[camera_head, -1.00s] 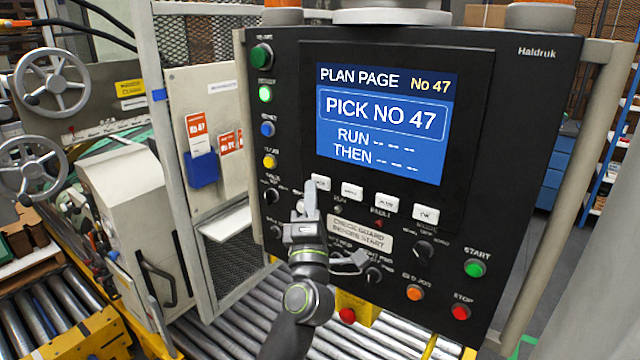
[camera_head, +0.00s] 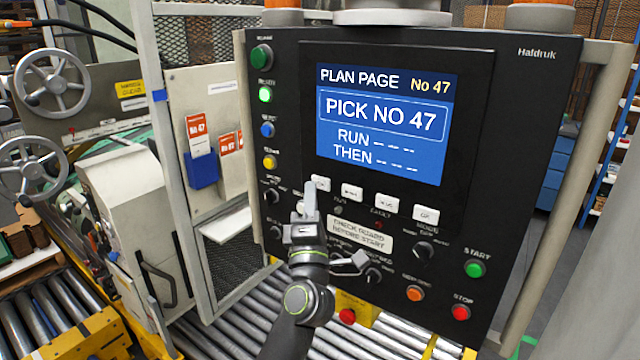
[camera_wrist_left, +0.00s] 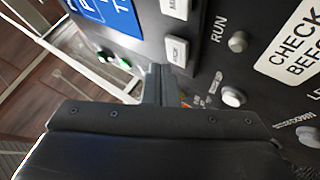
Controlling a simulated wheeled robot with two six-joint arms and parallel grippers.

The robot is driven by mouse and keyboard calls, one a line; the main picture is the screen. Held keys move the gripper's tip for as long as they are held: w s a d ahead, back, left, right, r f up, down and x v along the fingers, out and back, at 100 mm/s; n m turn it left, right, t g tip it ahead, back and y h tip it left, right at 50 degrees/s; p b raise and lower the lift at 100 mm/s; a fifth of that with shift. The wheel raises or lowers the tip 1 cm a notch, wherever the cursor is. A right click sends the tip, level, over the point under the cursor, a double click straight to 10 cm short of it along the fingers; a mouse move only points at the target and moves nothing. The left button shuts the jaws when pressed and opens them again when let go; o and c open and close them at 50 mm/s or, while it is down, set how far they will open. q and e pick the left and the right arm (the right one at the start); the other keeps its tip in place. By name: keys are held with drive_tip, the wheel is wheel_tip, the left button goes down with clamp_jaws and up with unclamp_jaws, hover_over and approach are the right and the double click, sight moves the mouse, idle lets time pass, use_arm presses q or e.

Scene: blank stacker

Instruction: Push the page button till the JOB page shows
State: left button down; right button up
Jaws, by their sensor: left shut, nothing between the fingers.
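The control panel (camera_head: 500,150) fills the middle of the head view. Its blue screen (camera_head: 380,120) reads PLAN PAGE, No 47, PICK NO 47, with RUN and THEN followed by dashes. A row of white page buttons sits below the screen; the leftmost white button (camera_head: 321,183) is just above and right of my left fingertips. My left gripper (camera_head: 310,190) is shut and empty, pointing up at the panel. In the left wrist view, the shut fingers (camera_wrist_left: 158,85) are beside a white button (camera_wrist_left: 177,50), whose label is hard to read. I cannot tell whether they touch the panel.
A CHECK GUARD BEFORE START label (camera_head: 360,234) and several knobs lie below the buttons. A green START button (camera_head: 475,268), an orange button (camera_head: 414,293) and a red STOP button (camera_head: 461,312) are at lower right. A roller conveyor (camera_head: 240,325) runs beneath.

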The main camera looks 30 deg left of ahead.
use_arm(q)
drive_tip(key=shift+w, duration=0.15)
idle(0.8)
drive_tip(key=shift+w, duration=0.3)
drive_tip(key=shift+w, duration=0.35)
idle(0.5)
drive_tip(key=shift+s+p, duration=0.15)
drive_tip(key=shift+p, duration=0.2)
drive_tip(key=shift+s+p, duration=0.35)
drive_tip(key=shift+s, duration=0.3)
drive_tip(key=s+p, duration=0.2)
drive_tip(key=s, duration=0.3)
drive_tip(key=shift+a, duration=0.2)
